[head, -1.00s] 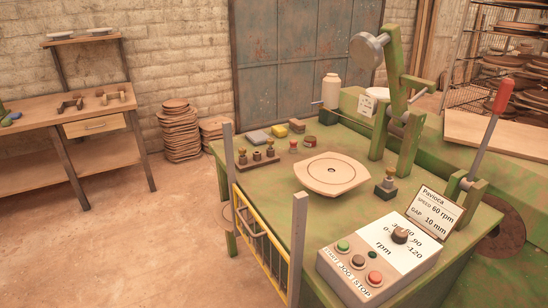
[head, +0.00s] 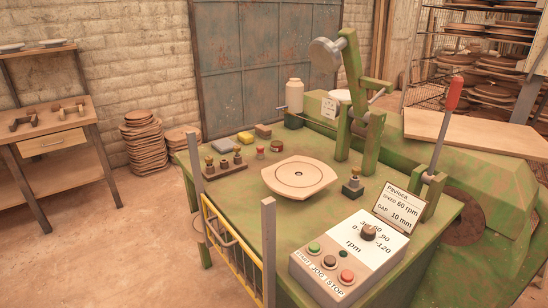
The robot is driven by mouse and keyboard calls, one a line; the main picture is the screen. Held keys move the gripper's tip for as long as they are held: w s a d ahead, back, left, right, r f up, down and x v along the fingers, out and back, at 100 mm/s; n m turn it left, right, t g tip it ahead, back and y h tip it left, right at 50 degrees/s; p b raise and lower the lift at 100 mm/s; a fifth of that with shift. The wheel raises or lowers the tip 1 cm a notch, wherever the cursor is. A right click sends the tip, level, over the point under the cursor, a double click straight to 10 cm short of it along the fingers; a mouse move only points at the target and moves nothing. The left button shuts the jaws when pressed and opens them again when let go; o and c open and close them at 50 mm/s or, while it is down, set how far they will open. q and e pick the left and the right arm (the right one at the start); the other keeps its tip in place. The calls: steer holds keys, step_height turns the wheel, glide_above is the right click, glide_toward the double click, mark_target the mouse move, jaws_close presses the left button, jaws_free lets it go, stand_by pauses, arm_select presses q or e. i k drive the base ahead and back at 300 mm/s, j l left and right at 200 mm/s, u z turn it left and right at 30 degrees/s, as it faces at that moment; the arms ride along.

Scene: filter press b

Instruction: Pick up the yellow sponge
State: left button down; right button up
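The yellow sponge (head: 245,138) lies on the green machine table (head: 230,214), near its back edge. A grey block (head: 222,145) lies just left of it, and a brown block (head: 263,130) lies just right of it and a little farther back. The sponge's top shows clearly and nothing covers it. Neither of my grippers shows in the head view.
A rack of small brass-topped tools (head: 224,164) stands in front of the sponge. A yellow guard rail (head: 232,244) and grey posts stand along the left side. The control box (head: 349,262) is at the front right.

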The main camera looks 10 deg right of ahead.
mark_target(245, 138)
steer(key=i+j+u, duration=0.5)
steer(key=i+j, duration=0.4)
steer(key=i+j+u, duration=0.1)
steer(key=i+u, duration=0.25)
steer(key=i, duration=1.5)
steer(key=i+z, duration=0.15)
steer(key=i, duration=0.4)
steer(key=i+j+z, duration=0.1)
steer(key=i, duration=0.4)
steer(key=i+j+z, duration=0.15)
steer(key=i, duration=0.35)
steer(key=i+z, duration=0.25)
steer(key=z, duration=0.25)
steer(key=i+j+z, duration=0.1)
steer(key=i+z, duration=0.15)
steer(key=z, duration=0.2)
steer(key=i+j+z, duration=0.15)
steer(key=z, duration=0.35)
steer(key=i+j+z, duration=0.25)
steer(key=z, duration=0.2)
